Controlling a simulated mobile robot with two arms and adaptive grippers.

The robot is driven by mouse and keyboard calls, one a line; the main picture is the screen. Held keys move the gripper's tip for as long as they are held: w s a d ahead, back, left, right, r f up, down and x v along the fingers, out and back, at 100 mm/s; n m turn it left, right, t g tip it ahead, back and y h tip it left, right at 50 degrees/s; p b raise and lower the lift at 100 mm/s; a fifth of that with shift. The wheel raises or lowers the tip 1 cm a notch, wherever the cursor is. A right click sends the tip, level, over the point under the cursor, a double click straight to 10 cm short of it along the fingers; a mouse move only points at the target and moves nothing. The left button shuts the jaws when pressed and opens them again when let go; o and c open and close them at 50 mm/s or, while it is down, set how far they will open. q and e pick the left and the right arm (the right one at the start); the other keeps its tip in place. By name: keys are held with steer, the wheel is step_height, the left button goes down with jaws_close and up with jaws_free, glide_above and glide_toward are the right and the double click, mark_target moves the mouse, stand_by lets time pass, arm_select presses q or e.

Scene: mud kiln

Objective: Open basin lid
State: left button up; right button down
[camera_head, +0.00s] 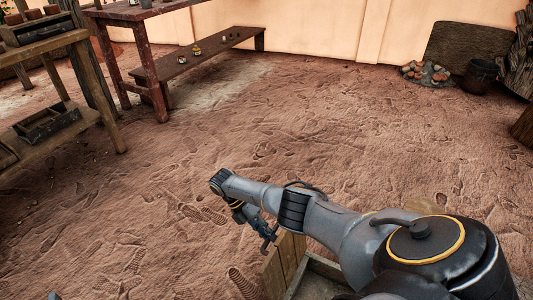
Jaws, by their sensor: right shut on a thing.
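My right arm comes in from the lower right and bends down to my right gripper (267,245). The gripper is shut on the edge of a plank panel, which looks like the basin lid (287,257). The lid is brown wood and appears tilted up. To its right a grey-brown edge of the basin (318,268) shows. My right arm hides most of the basin, and the picture's lower edge cuts it off.
A wooden rack (90,107) with dark trays stands at the left. A red-brown table (135,14) and a low bench (215,48) stand behind it. A dark bucket (480,76) and a stone ring (427,74) are at the back right. The footprinted dirt floor between is clear.

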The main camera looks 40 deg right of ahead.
steer(key=shift+a+f, duration=0.2)
steer(key=shift+f, duration=0.2)
steer(key=c, duration=1.6)
jaws_free()
steer(key=shift+o, duration=1.3)
steer(key=shift+w+d+f, duration=0.1)
steer(key=shift+w+f, duration=0.05)
steer(key=shift+r, duration=0.2)
steer(key=v, duration=1.2)
